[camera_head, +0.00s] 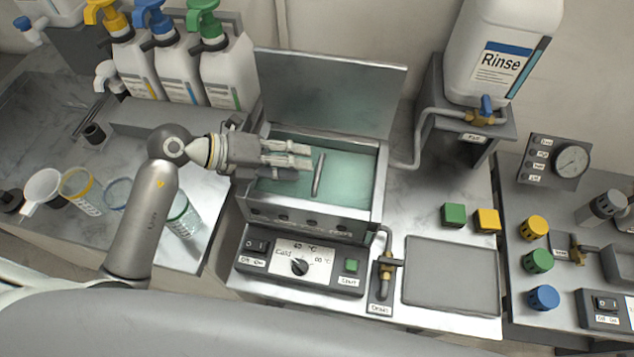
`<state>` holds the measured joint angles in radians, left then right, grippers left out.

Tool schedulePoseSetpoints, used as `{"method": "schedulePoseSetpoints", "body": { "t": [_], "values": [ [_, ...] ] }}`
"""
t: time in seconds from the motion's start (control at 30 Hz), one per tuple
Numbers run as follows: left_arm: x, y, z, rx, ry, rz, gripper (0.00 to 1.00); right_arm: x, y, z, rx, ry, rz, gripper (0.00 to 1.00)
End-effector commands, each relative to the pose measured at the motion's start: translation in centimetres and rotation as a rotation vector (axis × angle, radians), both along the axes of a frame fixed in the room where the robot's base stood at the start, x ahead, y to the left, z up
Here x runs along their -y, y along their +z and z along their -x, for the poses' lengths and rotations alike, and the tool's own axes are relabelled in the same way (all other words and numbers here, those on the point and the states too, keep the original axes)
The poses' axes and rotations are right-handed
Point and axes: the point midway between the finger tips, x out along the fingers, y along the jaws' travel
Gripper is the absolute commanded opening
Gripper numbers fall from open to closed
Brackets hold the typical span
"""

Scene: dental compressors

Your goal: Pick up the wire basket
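My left gripper (304,157) reaches in from the left over the open metal bath (378,185). Its fingers point right and lie nearly side by side, so their opening is hard to judge. A thin grey bar (319,175) stands out just right of the fingertips, over the teal liquid. It looks like the handle of the wire basket, and a small gap seems to separate it from the fingertips. The rest of the basket cannot be made out in the bath. My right gripper is not in view.
The bath's raised lid (330,92) stands behind the gripper. Pump bottles (228,72) are at the back left, and cups (82,190) at the left. A Rinse container (503,50) is at the back right. A grey mat (451,275) lies empty at the right.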

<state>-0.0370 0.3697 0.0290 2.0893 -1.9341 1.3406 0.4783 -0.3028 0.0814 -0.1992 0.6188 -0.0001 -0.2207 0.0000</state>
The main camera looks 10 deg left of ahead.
Motion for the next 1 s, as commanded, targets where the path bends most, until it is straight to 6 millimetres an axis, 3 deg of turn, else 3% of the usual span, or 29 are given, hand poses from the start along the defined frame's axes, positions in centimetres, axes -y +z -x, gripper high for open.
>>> {"method": "schedulePoseSetpoints", "body": {
  "t": [0.23, 0.57, 0.87, 1.0],
  "values": [
    [2.8, -1.3, -1.2, -0.002, 0.000, 0.005, 0.36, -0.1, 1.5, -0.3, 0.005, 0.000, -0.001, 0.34],
    [3.4, -2.0, -1.5, 0.000, 0.000, 0.000, 0.36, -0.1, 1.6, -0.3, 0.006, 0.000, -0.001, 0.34],
    [3.4, -2.0, -1.5, 0.000, 0.000, 0.000, 0.00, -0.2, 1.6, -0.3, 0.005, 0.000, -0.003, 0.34],
    [3.4, -2.0, -1.5, 0.000, 0.000, 0.000, 0.00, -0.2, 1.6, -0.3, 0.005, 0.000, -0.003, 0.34]
  ]
}}
